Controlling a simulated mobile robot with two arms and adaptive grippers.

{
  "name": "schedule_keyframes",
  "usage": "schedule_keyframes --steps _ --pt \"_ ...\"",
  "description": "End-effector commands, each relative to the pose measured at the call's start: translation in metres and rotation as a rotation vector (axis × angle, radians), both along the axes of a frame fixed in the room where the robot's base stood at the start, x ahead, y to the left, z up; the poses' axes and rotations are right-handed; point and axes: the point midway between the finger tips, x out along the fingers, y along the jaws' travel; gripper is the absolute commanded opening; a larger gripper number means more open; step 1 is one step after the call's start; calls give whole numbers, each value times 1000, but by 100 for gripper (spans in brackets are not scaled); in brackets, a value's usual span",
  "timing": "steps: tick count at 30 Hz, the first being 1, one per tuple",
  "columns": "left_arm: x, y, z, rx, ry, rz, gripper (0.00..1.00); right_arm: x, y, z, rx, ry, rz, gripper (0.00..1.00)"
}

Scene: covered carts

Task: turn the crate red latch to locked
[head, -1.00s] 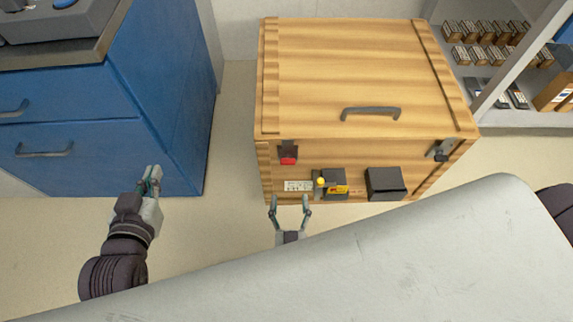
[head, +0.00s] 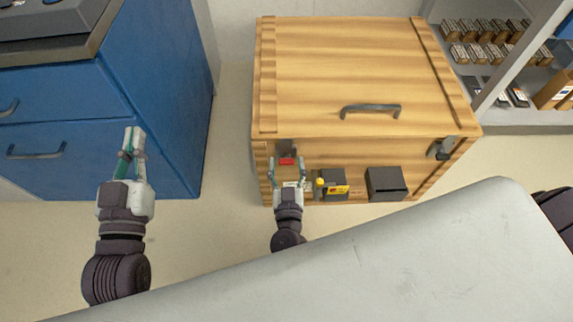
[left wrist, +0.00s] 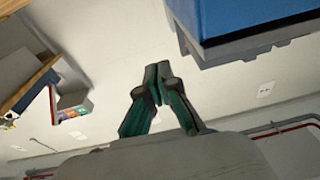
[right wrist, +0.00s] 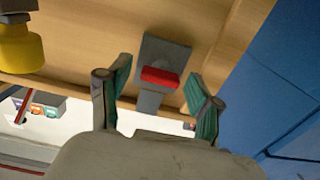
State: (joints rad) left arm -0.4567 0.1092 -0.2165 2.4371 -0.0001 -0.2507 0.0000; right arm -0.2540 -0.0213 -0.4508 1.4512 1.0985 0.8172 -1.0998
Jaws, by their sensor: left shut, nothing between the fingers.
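The wooden crate (head: 350,75) stands on the floor with its front face toward me. Its red latch (head: 287,161) sits at the upper left of that face on a dark grey plate. In the right wrist view the red latch (right wrist: 160,77) lies ahead, between the spread fingers. My right gripper (head: 287,165) is open in front of the latch, and no finger visibly touches it. My left gripper (head: 133,143) is shut and empty, in front of the blue cabinet; its closed fingertips show in the left wrist view (left wrist: 157,75).
A yellow knob (head: 320,183), a black and yellow box (head: 334,185) and a black box (head: 385,184) sit low on the crate front. A dark latch (head: 440,149) is at its right. The blue cabinet (head: 170,120) stands left; shelves (head: 515,60) stand right.

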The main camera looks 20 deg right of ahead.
Motion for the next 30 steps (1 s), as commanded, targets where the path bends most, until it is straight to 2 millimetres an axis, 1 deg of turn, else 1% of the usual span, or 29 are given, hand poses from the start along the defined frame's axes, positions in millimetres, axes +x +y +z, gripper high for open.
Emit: schedule_keyframes --steps 1,2,9,16,20,26,30 --pt "0 0 0 0 0 0 0 0 0 0 0 0 0 52" --pt "0 0 0 0 1 0 0 0 0 0 0 0 0 47" --pt "0 0 0 0 1 0 0 0 0 0 0 0 0 7" --pt "0 0 -1 2 8 1 0 -1 0 0 16 -3 -1 7" --pt "1 0 -4 7 30 1 0 -1 0 0 57 -14 -1 7" --pt "0 4 -23 34 136 8 0 -1 1 0 179 -48 -1 7" --pt "-2 6 -35 52 203 13 0 -1 1 0 298 -83 -2 7"
